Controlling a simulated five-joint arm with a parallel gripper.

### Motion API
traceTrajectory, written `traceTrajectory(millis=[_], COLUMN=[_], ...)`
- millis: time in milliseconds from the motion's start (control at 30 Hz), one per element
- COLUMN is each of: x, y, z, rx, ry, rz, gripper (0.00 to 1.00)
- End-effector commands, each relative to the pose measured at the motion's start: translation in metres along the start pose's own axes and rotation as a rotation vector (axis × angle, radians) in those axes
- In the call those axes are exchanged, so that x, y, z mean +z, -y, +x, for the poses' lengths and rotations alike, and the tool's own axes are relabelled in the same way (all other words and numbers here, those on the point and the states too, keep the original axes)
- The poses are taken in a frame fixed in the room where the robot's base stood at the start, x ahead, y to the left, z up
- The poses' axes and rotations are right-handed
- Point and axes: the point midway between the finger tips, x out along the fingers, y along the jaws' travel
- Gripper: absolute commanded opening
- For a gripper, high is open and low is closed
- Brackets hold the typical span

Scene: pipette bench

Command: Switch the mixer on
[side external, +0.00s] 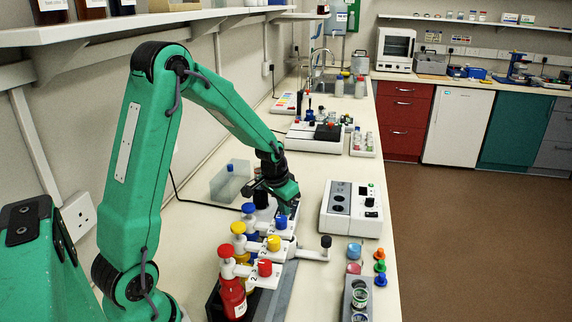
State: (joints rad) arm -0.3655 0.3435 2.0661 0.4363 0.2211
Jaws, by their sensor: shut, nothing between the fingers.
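My gripper (285,206) is shut and empty, pointing down over the bench behind the blue-capped dispenser (281,224). A white device (352,209) stands to the right of my gripper, apart from it. It has two dark round sockets on a grey panel, a black knob and small switches on its right part. It may be the mixer, but I cannot tell for sure. Whether it is on does not show clearly.
Red, yellow and blue dispenser bottles (232,292) stand in front of my gripper. A clear tub (230,182) is to the left. A grey rack (347,300) and coloured caps (380,267) lie at the front right. Another instrument (315,136) stands farther back.

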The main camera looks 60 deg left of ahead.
Motion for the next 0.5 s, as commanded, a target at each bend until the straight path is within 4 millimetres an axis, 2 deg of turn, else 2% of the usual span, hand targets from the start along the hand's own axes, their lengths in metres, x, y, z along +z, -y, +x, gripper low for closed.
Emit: traceTrajectory(millis=[267, 500], x=[0.0017, -0.0006], y=[-0.0004, 0.0001], z=[0.0047, -0.0015], rx=[0.0, 0.0], ry=[0.001, -0.001], rz=[0.0, 0.0], gripper=[0.0, 0.0])
